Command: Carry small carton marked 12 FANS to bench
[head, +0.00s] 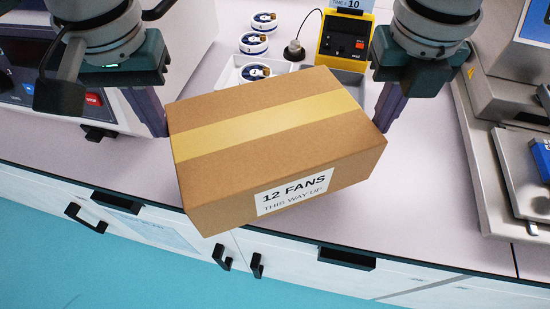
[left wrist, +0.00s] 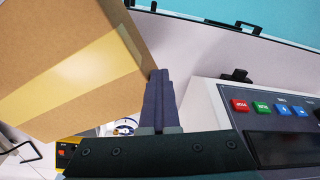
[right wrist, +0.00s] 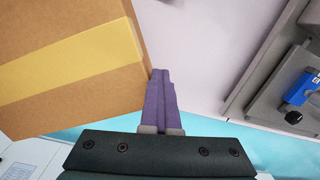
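The brown carton (head: 275,140) has a yellow tape strip and a white label reading 12 FANS, THIS WAY UP. It is tilted in the head view, over the bench (head: 425,190), its near lower corner overlapping the front edge. I cannot tell whether it touches the bench top. My left gripper (head: 160,128) is at its left side and my right gripper (head: 382,126) at its right side. Both have their fingers closed together, lying against the carton's sides, with nothing between them. The carton also shows in the left wrist view (left wrist: 60,50) and right wrist view (right wrist: 60,85).
A yellow instrument (head: 346,40) and a white tray (head: 232,72) with round parts stand behind the carton. A device with coloured buttons (left wrist: 270,108) is at the left. Grey metal equipment (head: 500,150) stands at the right. Bare bench lies right of the carton.

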